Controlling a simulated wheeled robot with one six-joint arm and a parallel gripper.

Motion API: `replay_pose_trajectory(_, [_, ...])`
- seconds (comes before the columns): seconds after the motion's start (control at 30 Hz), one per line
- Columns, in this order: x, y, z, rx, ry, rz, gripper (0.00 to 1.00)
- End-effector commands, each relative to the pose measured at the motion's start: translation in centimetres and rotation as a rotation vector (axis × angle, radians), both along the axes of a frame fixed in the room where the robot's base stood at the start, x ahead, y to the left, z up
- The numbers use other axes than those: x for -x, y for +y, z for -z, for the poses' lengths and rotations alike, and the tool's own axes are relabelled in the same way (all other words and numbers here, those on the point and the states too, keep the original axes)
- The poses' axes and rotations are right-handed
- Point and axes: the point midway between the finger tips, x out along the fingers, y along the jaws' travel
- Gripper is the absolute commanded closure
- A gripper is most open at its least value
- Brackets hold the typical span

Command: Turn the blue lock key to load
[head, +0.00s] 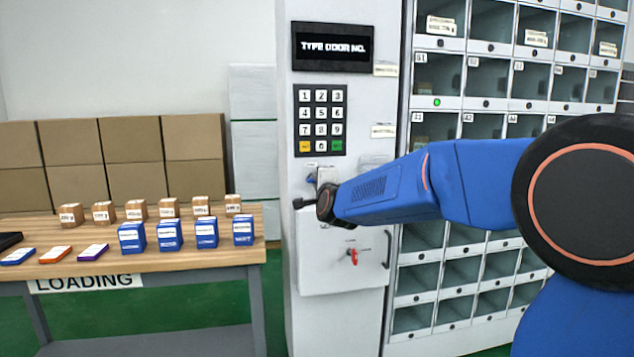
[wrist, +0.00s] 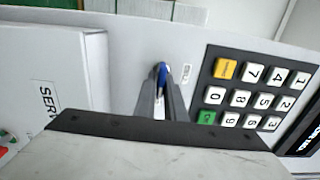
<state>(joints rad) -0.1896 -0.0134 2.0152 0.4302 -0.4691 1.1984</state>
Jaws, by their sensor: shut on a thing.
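The blue lock key (wrist: 162,72) sits on the white front panel of the vending machine (head: 340,270). In the wrist view it shows between the fingertips of my gripper (wrist: 161,92), which is shut on it. In the head view a small bit of blue (head: 311,179) shows just below the keypad, beside my wrist.
The keypad (head: 320,120) and a display reading "TYPE DOOR NO." (head: 334,47) are above. A red key (head: 353,257) is on the lower service door. Glass-fronted lockers (head: 487,75) stand right. A loading table (head: 200,255) with several boxes stands left.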

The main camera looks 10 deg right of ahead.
Motion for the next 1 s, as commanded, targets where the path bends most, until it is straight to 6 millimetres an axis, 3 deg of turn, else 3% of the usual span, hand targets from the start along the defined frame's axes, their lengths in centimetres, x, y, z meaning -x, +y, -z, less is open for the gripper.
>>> replay_pose_trajectory(0.03, [0.0, 0.0, 0.2, 0.0, 0.003, 0.0, 1.0])
replay_pose_trajectory(0.1, [0.0, 0.0, 0.2, 0.001, 0.003, 0.0, 0.76])
replay_pose_trajectory(0.13, [0.0, 0.0, 0.2, 0.001, 0.003, 0.0, 0.73])
replay_pose_trajectory(0.57, [0.9, 0.0, 0.0, 0.001, 0.001, -0.001, 0.73])
replay_pose_trajectory(1.0, [7.8, 0.0, -0.1, 0.0, -0.001, -0.001, 0.73])
